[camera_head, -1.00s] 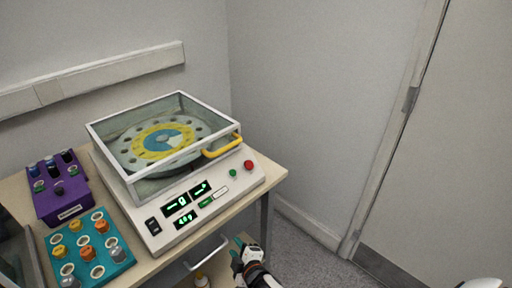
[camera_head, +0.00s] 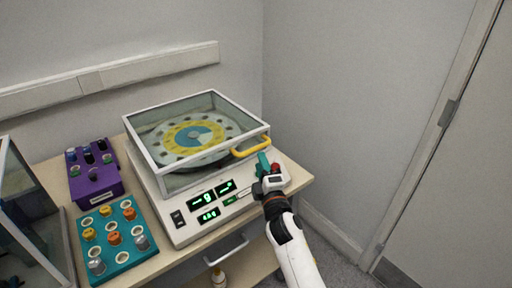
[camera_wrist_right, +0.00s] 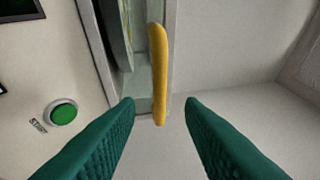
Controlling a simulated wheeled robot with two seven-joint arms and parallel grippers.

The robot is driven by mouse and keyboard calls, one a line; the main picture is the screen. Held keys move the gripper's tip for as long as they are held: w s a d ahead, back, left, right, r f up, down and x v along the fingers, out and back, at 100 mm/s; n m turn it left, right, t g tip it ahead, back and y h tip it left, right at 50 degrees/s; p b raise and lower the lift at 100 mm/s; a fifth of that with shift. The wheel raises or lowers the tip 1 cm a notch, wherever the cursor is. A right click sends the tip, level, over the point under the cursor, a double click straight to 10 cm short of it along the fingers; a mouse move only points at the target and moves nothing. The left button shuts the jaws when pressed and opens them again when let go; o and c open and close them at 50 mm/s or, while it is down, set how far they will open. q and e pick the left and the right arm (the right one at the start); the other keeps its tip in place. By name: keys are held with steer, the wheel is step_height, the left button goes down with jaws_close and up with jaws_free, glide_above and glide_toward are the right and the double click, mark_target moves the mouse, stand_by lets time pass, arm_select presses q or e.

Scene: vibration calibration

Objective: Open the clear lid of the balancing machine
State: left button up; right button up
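The balancing machine (camera_head: 180,222) stands on the table with its clear lid (camera_head: 160,118) down over a round yellow and blue disc (camera_head: 194,136). A yellow handle (camera_head: 251,147) sticks out from the lid's right front edge. My right gripper (camera_head: 264,163) is just in front of the handle, above the panel's right end. In the right wrist view its green fingers (camera_wrist_right: 159,102) are spread apart, with the yellow handle (camera_wrist_right: 158,75) ahead and between them, apparently not touching. My left gripper is not in view.
A green button (camera_wrist_right: 62,112) is on the panel near the right gripper. A teal tray (camera_head: 77,232) with several knobbed weights and a purple block (camera_head: 95,197) stand left of the machine. A glass-sided case (camera_head: 62,245) is at the far left.

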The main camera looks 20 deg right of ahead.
mark_target(256, 148)
steer(key=w, duration=0.4)
steer(key=w+r, duration=0.1)
steer(key=w, duration=0.2)
steer(key=shift+d+r, duration=0.1)
steer(key=shift+d, duration=0.1)
steer(key=shift+s, duration=0.1)
jaws_close()
